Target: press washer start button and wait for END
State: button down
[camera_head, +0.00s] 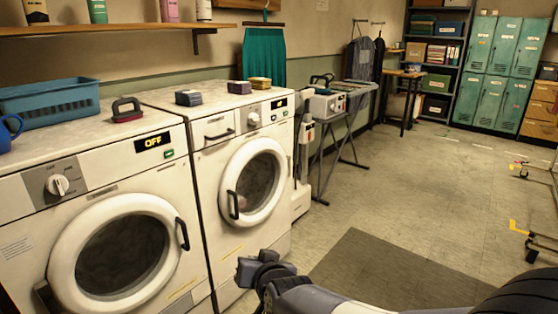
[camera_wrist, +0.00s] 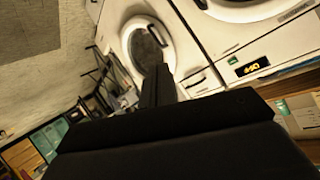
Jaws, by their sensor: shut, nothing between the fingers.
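Two white front-loading machines stand side by side in the head view. The left one (camera_head: 110,180) has a dial, an amber display (camera_head: 153,142) reading OFF and a small green button (camera_head: 168,154) under it. The right one (camera_head: 230,150) has a dial and a small display (camera_head: 279,103) too small to read. Both round doors look shut. No label tells me which is the washer. My gripper (camera_head: 247,268) is in front of the right machine, low and apart from the panels. In the wrist view its dark fingers (camera_wrist: 157,84) are together and empty.
A blue basket (camera_head: 50,103), a blue mug (camera_head: 8,128) and a dark brush-like object (camera_head: 127,110) sit on the left machine. Small stacked blocks (camera_head: 260,83) sit on the right one. An ironing board (camera_head: 350,88) stands beyond.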

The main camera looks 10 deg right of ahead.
jog(key=w+a+r+m+t+b, duration=0.2)
jog(key=w+a+r+t, duration=0.4)
jog(key=w+r, duration=0.3)
jog(key=shift+w+a+r+m+t, duration=0.2)
jog(key=shift+w+r+m+t, duration=0.1)
jog(key=shift+w+m+t, duration=0.3)
